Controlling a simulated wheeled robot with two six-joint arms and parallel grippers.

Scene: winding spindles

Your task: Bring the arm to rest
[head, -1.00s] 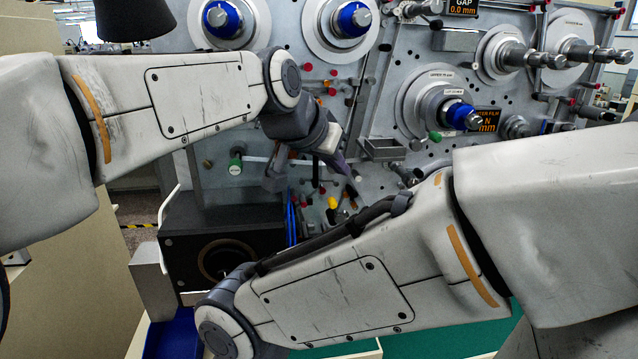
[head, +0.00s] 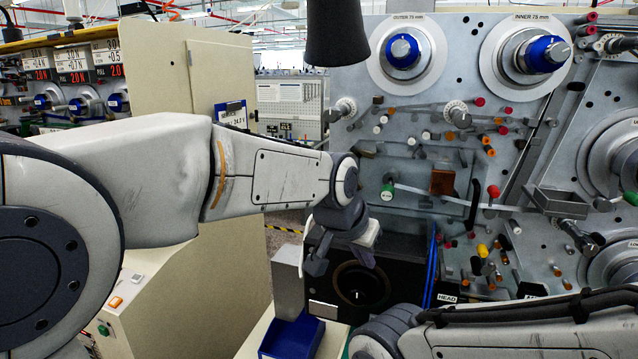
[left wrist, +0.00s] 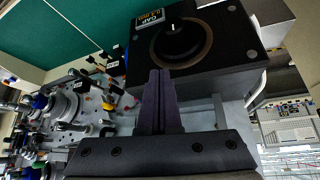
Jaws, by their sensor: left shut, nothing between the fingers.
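My left arm (head: 285,180) comes in from the left in the head view, and its forearm reaches across to the middle. My left gripper (head: 340,268) hangs downward in front of the black box with the round dial (head: 362,285). In the left wrist view, the two dark fingers of the left gripper (left wrist: 161,75) lie together, shut and empty. They point toward the black box (left wrist: 215,75) with its knob. Part of my right arm (head: 540,335) shows at the lower right of the head view. Its gripper is out of the picture.
The grey winding panel (head: 440,100) with blue-hubbed spindles (head: 403,52) and several coloured pegs fills the right. A small metal tray (head: 560,200) sticks out from it. A blue bin (head: 291,335) stands below my left gripper. A beige cabinet (head: 150,70) stands behind my left arm.

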